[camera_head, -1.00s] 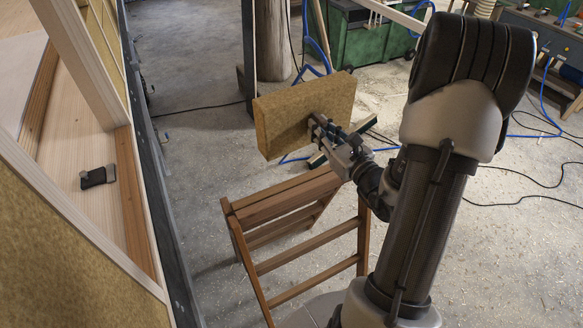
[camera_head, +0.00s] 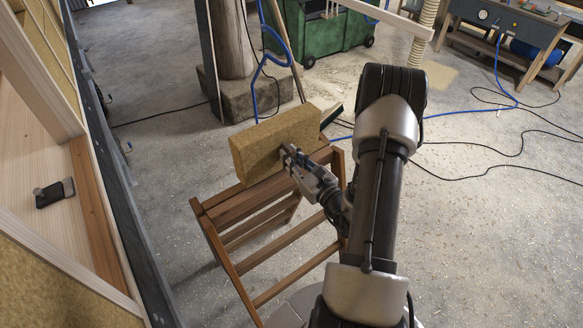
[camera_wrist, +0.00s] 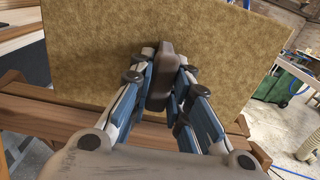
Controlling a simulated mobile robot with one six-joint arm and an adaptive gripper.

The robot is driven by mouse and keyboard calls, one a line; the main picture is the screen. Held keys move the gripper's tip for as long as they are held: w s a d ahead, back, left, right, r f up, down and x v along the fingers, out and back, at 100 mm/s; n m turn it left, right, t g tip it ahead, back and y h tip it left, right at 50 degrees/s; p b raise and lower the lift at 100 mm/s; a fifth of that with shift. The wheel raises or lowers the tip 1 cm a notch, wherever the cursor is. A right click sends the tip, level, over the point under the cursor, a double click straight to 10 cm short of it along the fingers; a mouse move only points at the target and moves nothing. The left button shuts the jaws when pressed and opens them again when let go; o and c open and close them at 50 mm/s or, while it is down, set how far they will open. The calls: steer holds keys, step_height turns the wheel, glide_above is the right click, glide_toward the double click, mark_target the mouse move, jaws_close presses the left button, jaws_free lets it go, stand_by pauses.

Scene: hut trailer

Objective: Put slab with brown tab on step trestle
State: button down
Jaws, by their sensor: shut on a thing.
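The slab (camera_head: 262,148) is a thick yellow-brown fibrous block, held on edge in the head view. My gripper (camera_head: 287,156) is shut on the brown tab (camera_wrist: 162,78) that stands out from the slab's near face; the slab fills much of the wrist view (camera_wrist: 90,50). The wooden step trestle (camera_head: 222,211) stands below, with slatted steps. The slab's lower edge appears at or just above the trestle's top; I cannot tell whether they touch. The trestle's top board also shows behind my fingers in the wrist view (camera_wrist: 65,113).
A timber-framed wall section (camera_head: 25,100) with a small dark tool (camera_head: 54,193) on its ledge runs along the left. A green cabinet (camera_head: 325,28) and a post on a concrete block (camera_head: 240,97) stand behind. Blue hose and black cables cross the floor at right.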

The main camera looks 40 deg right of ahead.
steer(key=shift+f+b, duration=0.35)
steer(key=shift+f, duration=1.3)
steer(key=shift+f, duration=0.2)
steer(key=c, duration=1.5)
jaws_free()
steer(key=shift+r, duration=0.1)
steer(key=shift+r, duration=0.2)
steer(key=shift+s+a+f+p, duration=0.1)
steer(key=shift+s+a+p, duration=0.1)
steer(key=shift+s, duration=2.85)
steer(key=shift+s+a+p, duration=0.15)
steer(key=shift+s+a, duration=0.05)
steer(key=shift+s, duration=2.8)
